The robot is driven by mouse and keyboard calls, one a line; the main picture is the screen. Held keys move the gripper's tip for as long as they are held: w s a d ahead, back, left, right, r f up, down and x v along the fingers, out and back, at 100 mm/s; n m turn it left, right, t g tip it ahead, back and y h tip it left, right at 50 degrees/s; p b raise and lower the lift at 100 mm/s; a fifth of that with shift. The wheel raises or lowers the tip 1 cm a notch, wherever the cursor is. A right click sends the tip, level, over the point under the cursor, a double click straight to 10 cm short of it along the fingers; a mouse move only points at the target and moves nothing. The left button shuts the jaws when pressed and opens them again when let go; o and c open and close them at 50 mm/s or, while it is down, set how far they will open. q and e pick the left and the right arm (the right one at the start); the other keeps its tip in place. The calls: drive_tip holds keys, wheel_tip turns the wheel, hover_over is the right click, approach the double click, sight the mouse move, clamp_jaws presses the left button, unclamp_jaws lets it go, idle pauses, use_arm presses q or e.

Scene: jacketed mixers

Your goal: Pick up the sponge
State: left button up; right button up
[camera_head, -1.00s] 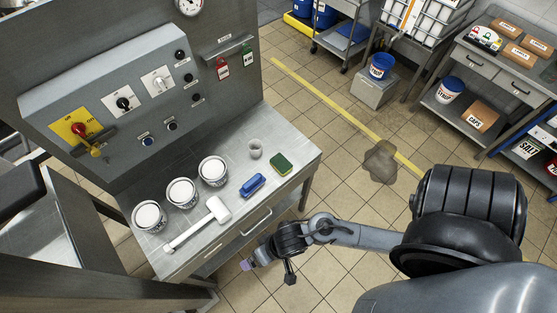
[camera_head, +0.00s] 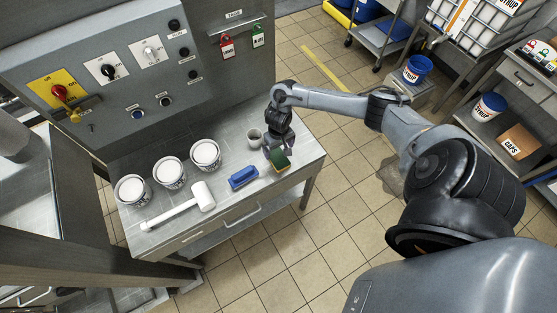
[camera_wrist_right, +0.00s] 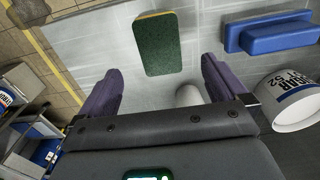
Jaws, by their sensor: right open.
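The sponge (camera_head: 279,161), green with a yellow layer, lies on the steel table at its right end. My right gripper (camera_head: 274,150) is over the table right at the sponge, partly covering it from the head. In the right wrist view the sponge (camera_wrist_right: 157,43) lies ahead of the open fingers of my right gripper (camera_wrist_right: 158,88), in line with the gap between them. No finger visibly touches it. My left gripper does not show.
A blue brush-like block (camera_head: 243,177) lies left of the sponge, and a small grey cup (camera_head: 254,138) stands close to the gripper. The control panel (camera_head: 120,80) rises behind.

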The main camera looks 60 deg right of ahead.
sight(279, 158)
drive_tip(key=shift+f, duration=1.9)
drive_tip(key=shift+w+d+f+b, duration=0.1)
drive_tip(key=shift+f+b, duration=0.15)
drive_tip(key=shift+f, duration=0.95)
drive_tip(key=shift+d+f+b, duration=0.1)
drive_tip(key=shift+f+b, duration=0.1)
drive_tip(key=shift+f, duration=1)
drive_tip(key=c, duration=1.1)
drive_tip(key=shift+r, duration=0.1)
drive_tip(key=shift+c, duration=0.2)
